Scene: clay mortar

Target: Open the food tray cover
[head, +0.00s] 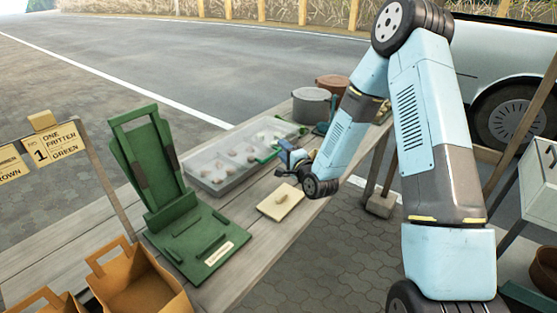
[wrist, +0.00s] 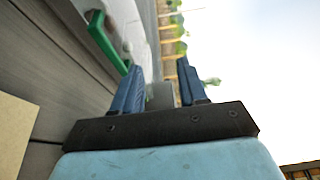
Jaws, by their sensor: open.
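The food tray (head: 213,187) is a long pale grey box on the wooden table, with several small brownish pieces showing through its clear cover (head: 240,146). A green handle (head: 268,156) sits at the cover's right side; it also shows at the upper left in the wrist view (wrist: 106,42). My gripper (head: 283,158) is just right of the handle, with its blue fingers apart and nothing seen between them. In the wrist view, my gripper (wrist: 158,75) is open and the handle lies beyond and left of the left finger, not between the fingers.
A cream board (head: 280,202) with a small piece on it lies below my gripper. A green folding press (head: 185,215) stands left of the tray. A grey pot (head: 311,105) and a brown pot (head: 333,86) stand behind. Paper bags (head: 137,283) and an order sign (head: 57,146) are at left.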

